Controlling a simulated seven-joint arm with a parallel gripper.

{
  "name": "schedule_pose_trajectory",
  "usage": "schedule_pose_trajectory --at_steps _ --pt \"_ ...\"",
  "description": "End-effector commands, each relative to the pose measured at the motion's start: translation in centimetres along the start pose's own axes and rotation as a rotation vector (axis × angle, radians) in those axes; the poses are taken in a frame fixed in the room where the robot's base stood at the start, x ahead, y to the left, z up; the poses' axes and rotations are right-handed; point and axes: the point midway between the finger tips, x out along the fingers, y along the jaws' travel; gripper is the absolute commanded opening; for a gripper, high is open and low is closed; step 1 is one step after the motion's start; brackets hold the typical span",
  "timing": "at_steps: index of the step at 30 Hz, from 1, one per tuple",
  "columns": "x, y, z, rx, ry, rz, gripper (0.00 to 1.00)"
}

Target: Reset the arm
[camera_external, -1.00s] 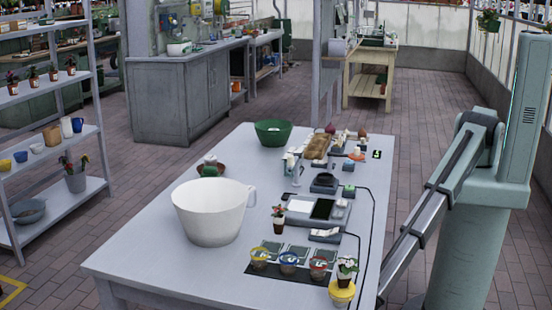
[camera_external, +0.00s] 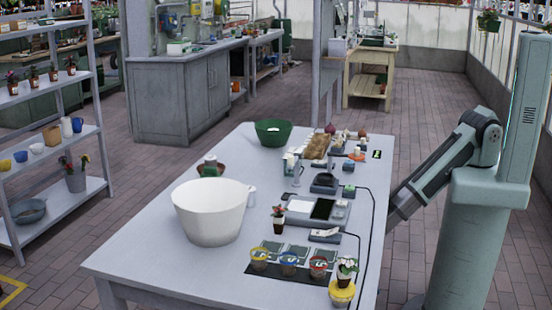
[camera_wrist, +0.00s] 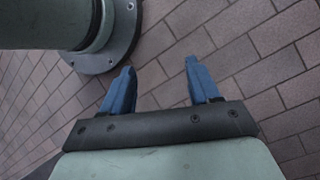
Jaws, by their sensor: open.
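My gripper (camera_wrist: 160,77) shows in the wrist view with its two blue fingers spread apart and nothing between them. It points down over the brick floor (camera_wrist: 265,50), beside my base. In the external view my arm hangs to the right of the table, and the gripper itself does not show there.
The grey table (camera_external: 150,245) stands left of my arm. It bears a large white pot (camera_external: 212,212), a green bowl (camera_external: 273,132), several small cups and a potted plant (camera_external: 346,268) near its right edge. A shelf rack (camera_external: 45,150) stands at the left. Brick floor lies open behind my arm.

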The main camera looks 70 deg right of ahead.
Motion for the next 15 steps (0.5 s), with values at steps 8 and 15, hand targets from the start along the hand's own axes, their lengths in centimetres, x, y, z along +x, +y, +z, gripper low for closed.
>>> schedule_pose_trajectory --at_steps 8,15 --pt "0.0 11.1 -1.3 -0.13 -0.012 0.014 0.61" --pt "0.3 19.5 -0.7 -0.261 -0.029 0.02 0.61"
